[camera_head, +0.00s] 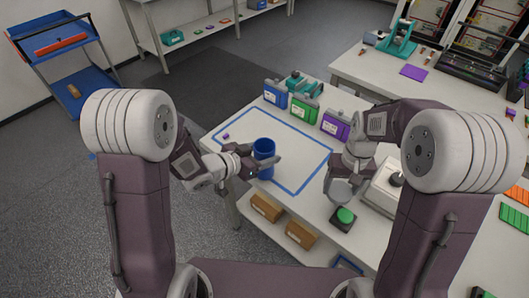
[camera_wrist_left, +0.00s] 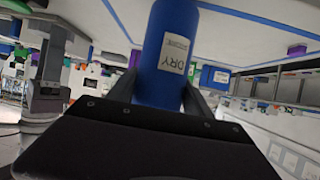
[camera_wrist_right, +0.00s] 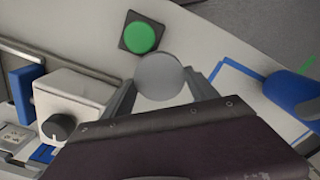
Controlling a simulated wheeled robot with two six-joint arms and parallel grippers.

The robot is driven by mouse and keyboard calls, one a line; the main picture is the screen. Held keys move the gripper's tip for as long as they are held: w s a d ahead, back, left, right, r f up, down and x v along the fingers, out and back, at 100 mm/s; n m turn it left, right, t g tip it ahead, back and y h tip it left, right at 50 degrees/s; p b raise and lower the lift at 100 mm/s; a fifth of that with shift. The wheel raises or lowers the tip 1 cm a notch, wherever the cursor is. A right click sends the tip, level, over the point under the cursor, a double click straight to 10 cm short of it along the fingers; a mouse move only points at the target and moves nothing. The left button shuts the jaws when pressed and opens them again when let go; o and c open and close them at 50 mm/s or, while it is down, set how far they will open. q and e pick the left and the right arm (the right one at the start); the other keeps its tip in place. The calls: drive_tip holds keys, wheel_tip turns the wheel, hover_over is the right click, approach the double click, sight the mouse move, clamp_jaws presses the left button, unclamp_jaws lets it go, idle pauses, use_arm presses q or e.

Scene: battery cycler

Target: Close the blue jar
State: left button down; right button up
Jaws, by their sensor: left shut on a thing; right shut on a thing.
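The blue jar (camera_head: 264,147) is upright above the table, inside the blue tape outline as seen in the head view. A white label reading "DRY" shows on it in the left wrist view (camera_wrist_left: 168,85). My left gripper (camera_head: 262,165) is shut on the jar's side. My right gripper (camera_head: 342,181) is shut on a round grey lid (camera_wrist_right: 160,76), which also shows in the head view (camera_head: 341,192). The lid is to the right of the jar and apart from it. The jar's opening is hard to make out.
A green button (camera_head: 345,215) on a dark base lies near the table's front edge, close to the right gripper. A white device with a dark knob (camera_head: 385,190) stands right of it. Blue, green and purple boxes (camera_head: 336,125) line the back edge. The taped area (camera_head: 300,160) is mostly clear.

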drive_tip(key=w+a+r+n, duration=0.1)
drive_tip(key=w+a+r, duration=0.4)
drive_tip(key=r, duration=0.3)
drive_tip(key=w+a+r+n, duration=0.2)
drive_tip(key=w+a+r, duration=0.25)
drive_tip(key=r, duration=0.35)
drive_tip(key=s+a+n, duration=0.1)
drive_tip(key=a+n, duration=0.2)
drive_tip(key=a, duration=1)
drive_tip(key=shift+s+a, duration=0.15)
drive_tip(key=shift+a, duration=0.1)
drive_tip(key=shift+f, duration=1.9)
drive_tip(key=shift+f, duration=0.85)
